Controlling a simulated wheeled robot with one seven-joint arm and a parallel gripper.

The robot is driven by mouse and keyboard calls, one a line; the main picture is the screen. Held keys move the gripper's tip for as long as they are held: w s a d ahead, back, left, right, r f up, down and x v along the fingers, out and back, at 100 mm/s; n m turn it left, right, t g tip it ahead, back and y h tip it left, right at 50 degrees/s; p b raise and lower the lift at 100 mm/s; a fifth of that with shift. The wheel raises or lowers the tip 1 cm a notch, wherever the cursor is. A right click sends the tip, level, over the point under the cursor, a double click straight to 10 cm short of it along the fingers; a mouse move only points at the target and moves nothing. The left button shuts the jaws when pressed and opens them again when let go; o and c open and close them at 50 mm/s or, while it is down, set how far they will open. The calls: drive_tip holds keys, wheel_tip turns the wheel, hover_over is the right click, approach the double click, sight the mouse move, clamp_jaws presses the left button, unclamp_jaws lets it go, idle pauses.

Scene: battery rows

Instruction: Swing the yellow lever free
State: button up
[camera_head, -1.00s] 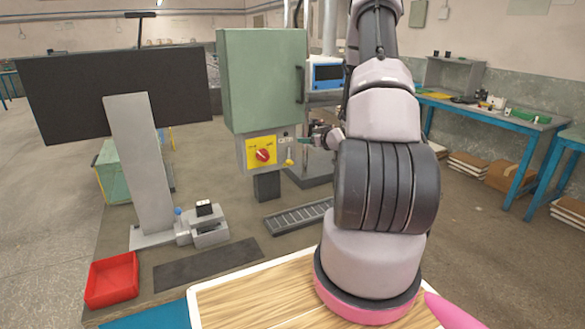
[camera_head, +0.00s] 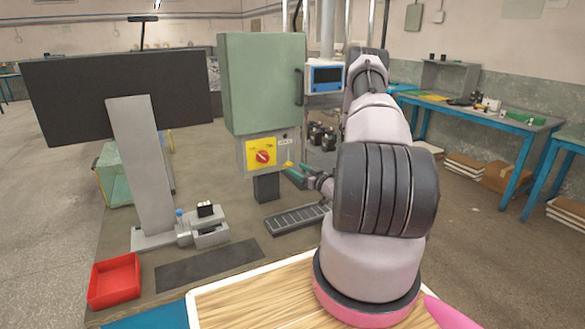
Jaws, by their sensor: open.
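My gripper (camera_head: 291,173) is open, with dark green fingers. It is close to the lever, just below and to its right. I cannot tell whether the fingers touch the lever or are around it. The lever's lower end is small and partly hard to make out.
The green cabinet (camera_head: 262,85) stands above the box, with a blue-framed display (camera_head: 325,77) at its right. A dark monitor (camera_head: 118,92) stands to the left. A red tray (camera_head: 114,281) and a slotted grey strip (camera_head: 297,217) lie on the bench.

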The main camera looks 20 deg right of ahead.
drive_tip(key=shift+x, duration=1.85)
clamp_jaws()
drive_tip(key=shift+d+n, duration=0.6)
drive_tip(key=shift+n, duration=0.6)
unclamp_jaws()
drive_tip(key=v, duration=1.1)
drive_tip(key=shift+r, duration=0.2)
